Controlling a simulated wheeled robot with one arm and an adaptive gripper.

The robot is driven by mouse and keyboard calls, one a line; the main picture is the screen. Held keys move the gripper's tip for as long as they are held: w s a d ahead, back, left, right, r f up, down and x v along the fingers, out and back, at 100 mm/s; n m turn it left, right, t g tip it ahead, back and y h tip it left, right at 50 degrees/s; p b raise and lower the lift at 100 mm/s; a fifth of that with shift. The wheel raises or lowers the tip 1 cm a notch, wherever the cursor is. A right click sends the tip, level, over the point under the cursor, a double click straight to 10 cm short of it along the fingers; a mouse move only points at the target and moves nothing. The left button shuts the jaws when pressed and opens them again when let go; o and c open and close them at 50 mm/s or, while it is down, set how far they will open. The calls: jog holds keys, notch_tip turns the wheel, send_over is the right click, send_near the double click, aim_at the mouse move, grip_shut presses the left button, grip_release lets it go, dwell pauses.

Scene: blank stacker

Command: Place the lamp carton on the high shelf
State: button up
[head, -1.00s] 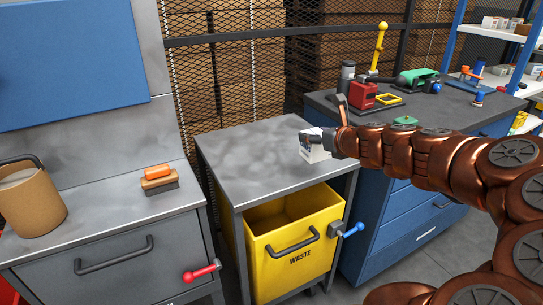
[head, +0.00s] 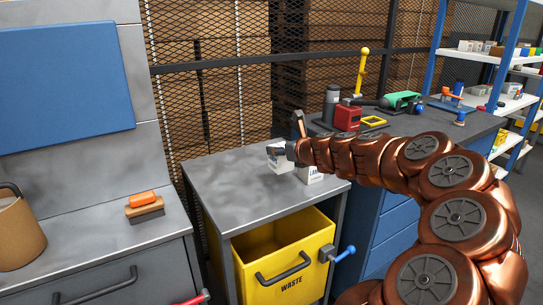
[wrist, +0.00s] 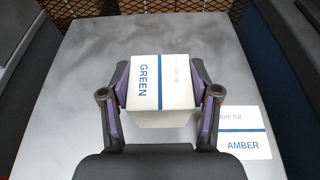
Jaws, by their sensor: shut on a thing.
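My gripper (wrist: 160,98) is shut on a white carton (wrist: 160,72) with a blue stripe and the word GREEN, one finger on each side. In the head view this held carton (head: 277,157) shows at the tip of my arm, over the far part of the grey table. I cannot tell whether it touches the table top. A second white carton, marked AMBER (wrist: 243,146), sits to the right of my gripper; in the head view it is partly hidden behind my arm. The high shelf (head: 480,56) is a white board between blue posts at the upper right.
The grey table (head: 225,190) stands above a yellow waste bin (head: 270,235). A blue bench (head: 395,210) with tools stands to its right, between it and the shelves. The high shelf holds several small boxes (head: 470,46). A mesh fence (head: 220,100) runs behind.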

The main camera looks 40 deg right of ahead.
jog(key=w, duration=0.4)
jog(key=shift+w+f, duration=0.25)
jog(key=shift+w, duration=0.15)
jog(key=shift+w+f+b, duration=0.1)
jog(key=shift+f+b, duration=0.7)
jog(key=shift+f, duration=0.95)
jog(key=shift+f, duration=0.1)
jog(key=o, duration=1.2)
jog(key=shift+o, duration=0.2)
jog(key=shift+s+r, duration=0.2)
jog(key=p+v, duration=0.1)
jog(key=v, duration=1)
jog(key=shift+s, duration=0.3)
